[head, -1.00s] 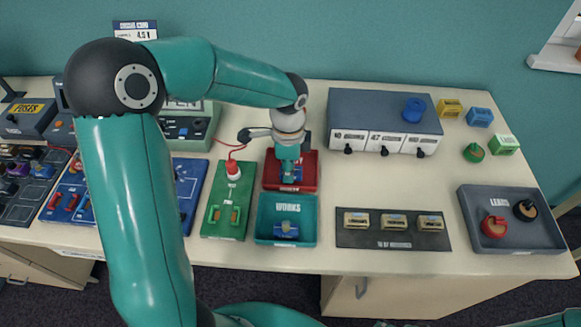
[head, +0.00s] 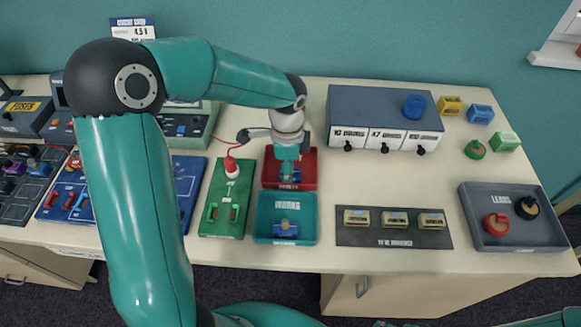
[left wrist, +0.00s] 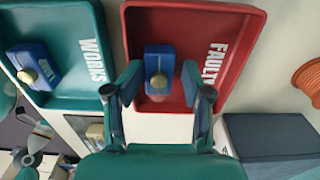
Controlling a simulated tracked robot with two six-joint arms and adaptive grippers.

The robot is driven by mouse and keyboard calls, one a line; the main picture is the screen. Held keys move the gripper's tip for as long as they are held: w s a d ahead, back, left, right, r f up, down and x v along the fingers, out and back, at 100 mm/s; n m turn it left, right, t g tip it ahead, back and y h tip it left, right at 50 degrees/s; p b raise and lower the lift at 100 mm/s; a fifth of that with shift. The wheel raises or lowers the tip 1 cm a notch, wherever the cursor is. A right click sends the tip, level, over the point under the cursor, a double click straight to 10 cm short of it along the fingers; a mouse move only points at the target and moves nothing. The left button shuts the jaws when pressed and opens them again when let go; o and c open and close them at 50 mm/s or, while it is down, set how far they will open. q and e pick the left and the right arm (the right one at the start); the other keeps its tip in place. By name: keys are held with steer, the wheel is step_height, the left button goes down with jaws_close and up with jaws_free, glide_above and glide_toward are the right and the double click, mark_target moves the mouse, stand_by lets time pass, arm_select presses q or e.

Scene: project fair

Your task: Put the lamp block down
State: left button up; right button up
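The lamp block (left wrist: 158,56), blue with a pale round bulb, sits in the red FAULTY tray (left wrist: 188,12), beside the tray's lettering. My left gripper (left wrist: 161,76) is open around it in the left wrist view, with one finger on each side and a visible gap at the right finger. In the head view my left gripper (head: 288,170) points down into the red tray (head: 308,160) and hides most of the block. A second blue lamp block (left wrist: 36,64) lies in the teal WORKS tray (left wrist: 75,12). My right gripper is out of view.
The WORKS tray (head: 312,230) stands directly in front of the red tray. A green board (head: 222,222) with a red-capped post is to the left. A grey drawer unit (head: 380,110) is to the right, with a dark mat (head: 394,240) in front. Bare table lies between them.

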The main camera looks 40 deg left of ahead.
arm_select(q)
steer(key=shift+s+d, duration=0.1)
stand_by(0.3)
steer(key=shift+r+p, duration=0.55)
steer(key=shift+r, duration=0.1)
step_height(320, 180, up, 12)
stand_by(0.3)
